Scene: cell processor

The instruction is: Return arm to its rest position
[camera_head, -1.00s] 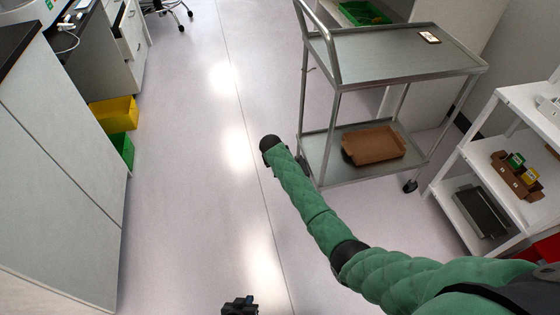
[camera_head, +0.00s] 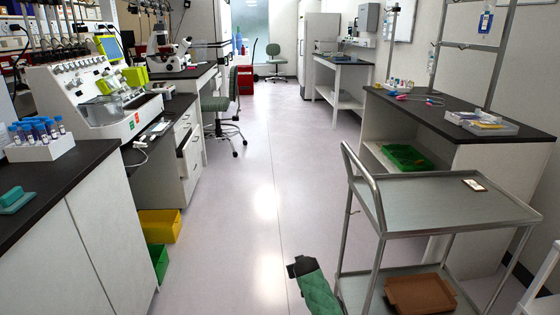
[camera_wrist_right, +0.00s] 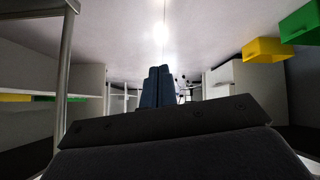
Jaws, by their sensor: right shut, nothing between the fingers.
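My right arm shows in the head view as a short stretch of green sleeve with a dark joint (camera_head: 303,267) at the bottom centre, left of the cart. My left arm and gripper are not in view.
A metal cart (camera_head: 445,205) carrying a brown tray (camera_head: 420,295) on its lower shelf stands just right of my arm. The left bench (camera_head: 85,165) holds a tube rack (camera_head: 40,150). Yellow (camera_head: 160,226) and green bins (camera_head: 157,262) sit beside it. The aisle floor (camera_head: 265,180) is clear.

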